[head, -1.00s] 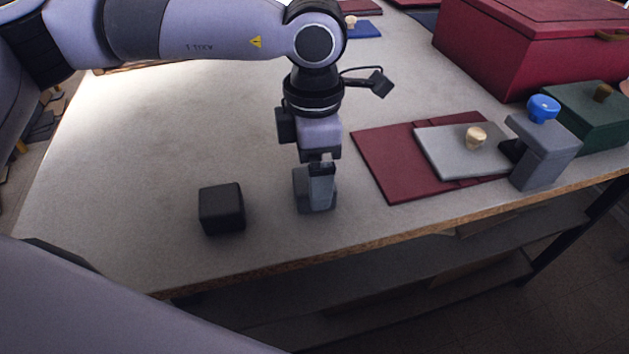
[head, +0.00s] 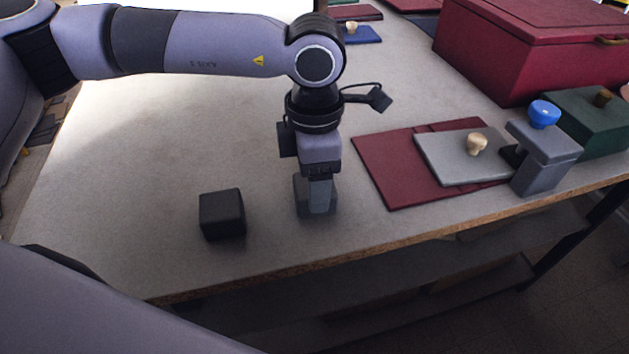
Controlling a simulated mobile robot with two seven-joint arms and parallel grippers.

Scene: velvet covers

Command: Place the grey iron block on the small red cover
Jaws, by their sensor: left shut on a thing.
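The grey iron block (head: 302,196) stands on the table left of the red covers. My left gripper (head: 320,200) points straight down over it and is shut on it, its fingers hiding the block's middle. The block looks still on the tabletop. A large dark red cover (head: 388,174) lies flat to the right. A smaller red piece (head: 452,126) lies on it, mostly hidden under a grey plate (head: 445,160) with a cream knob (head: 476,144). My right gripper is not in view.
A black cube (head: 222,215) stands left of the gripper. A grey clamp-like piece with a blue knob (head: 544,113), a green box (head: 590,120) and a big red box (head: 530,55) stand at the right. The table's front edge is close. The table's left part is clear.

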